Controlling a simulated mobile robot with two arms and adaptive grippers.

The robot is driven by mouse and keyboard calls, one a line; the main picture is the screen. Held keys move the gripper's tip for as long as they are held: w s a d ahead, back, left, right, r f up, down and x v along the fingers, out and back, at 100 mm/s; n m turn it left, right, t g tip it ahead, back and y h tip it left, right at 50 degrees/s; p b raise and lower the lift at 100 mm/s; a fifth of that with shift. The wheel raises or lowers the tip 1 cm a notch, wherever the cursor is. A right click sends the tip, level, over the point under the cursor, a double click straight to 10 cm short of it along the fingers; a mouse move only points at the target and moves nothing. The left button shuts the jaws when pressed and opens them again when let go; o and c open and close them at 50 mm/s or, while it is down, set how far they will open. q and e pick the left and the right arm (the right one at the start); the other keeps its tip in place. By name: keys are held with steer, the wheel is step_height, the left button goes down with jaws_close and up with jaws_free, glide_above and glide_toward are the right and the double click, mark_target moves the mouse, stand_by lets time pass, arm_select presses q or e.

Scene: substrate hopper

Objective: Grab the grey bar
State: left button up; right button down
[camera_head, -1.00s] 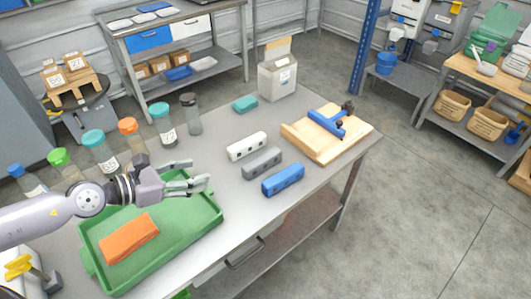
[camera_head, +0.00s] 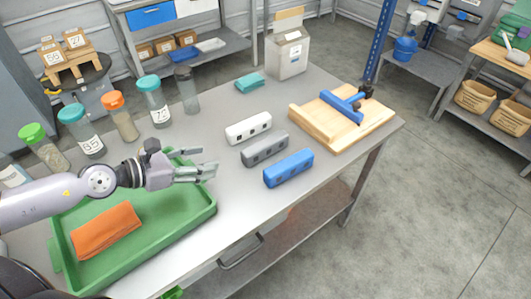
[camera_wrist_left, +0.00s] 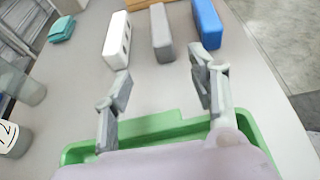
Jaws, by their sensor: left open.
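The grey bar (camera_head: 265,149) lies on the metal table between a white bar (camera_head: 248,128) and a blue bar (camera_head: 288,168). In the left wrist view the grey bar (camera_wrist_left: 162,33) is ahead of the fingers, with the white bar (camera_wrist_left: 117,41) to its left and the blue bar (camera_wrist_left: 208,24) to its right. My left gripper (camera_head: 212,165) is open and empty, above the edge of the green tray, apart from the bars. It also shows in the left wrist view (camera_wrist_left: 163,88), its fingers spread wide. My right gripper is not in view.
The green tray (camera_head: 184,232) holds an orange cloth (camera_head: 105,230). Several capped jars line the table's left back side. A wooden board (camera_head: 375,124) with a blue clamp (camera_head: 341,105) lies right of the bars.

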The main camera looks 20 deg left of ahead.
mark_target(250, 150)
arm_select(q)
steer(key=shift+p+x, duration=0.6)
steer(key=shift+x, duration=0.8)
steer(key=p+x, duration=0.1)
steer(key=x, duration=0.9)
steer(key=shift+w+d+r, duration=0.1)
steer(key=shift+d+r, duration=0.05)
steer(key=shift+d, duration=0.05)
steer(key=x, duration=0.4)
steer(key=shift+w+d+p, duration=0.15)
steer(key=shift+p, duration=0.15)
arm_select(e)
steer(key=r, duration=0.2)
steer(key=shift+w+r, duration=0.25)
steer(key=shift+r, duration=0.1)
arm_select(q)
jaws_close()
